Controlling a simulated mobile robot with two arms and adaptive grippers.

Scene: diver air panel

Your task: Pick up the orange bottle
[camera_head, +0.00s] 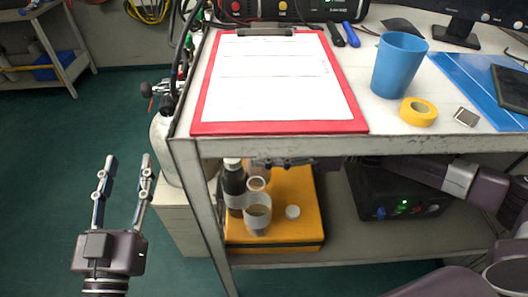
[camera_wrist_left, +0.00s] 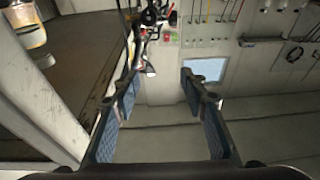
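An open-topped jar-like bottle (camera_head: 257,217) with a pale label and an amber rim stands on the yellow case on the lower shelf. It may be the orange bottle, but I cannot be sure. A similar amber-rimmed container (camera_head: 257,184) shows just behind it, and a dark bottle (camera_head: 234,180) stands beside them. The left wrist view shows an orange and white container (camera_wrist_left: 28,32) at top left. My left gripper (camera_head: 128,172) is open and empty, left of the cart; its fingers also show in the left wrist view (camera_wrist_left: 162,90). My right gripper is mostly hidden under the tabletop.
The cart's tabletop (camera_head: 270,146) overhangs the shelf, and its front leg (camera_head: 205,215) stands between my left gripper and the bottles. The floor on the left is clear.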

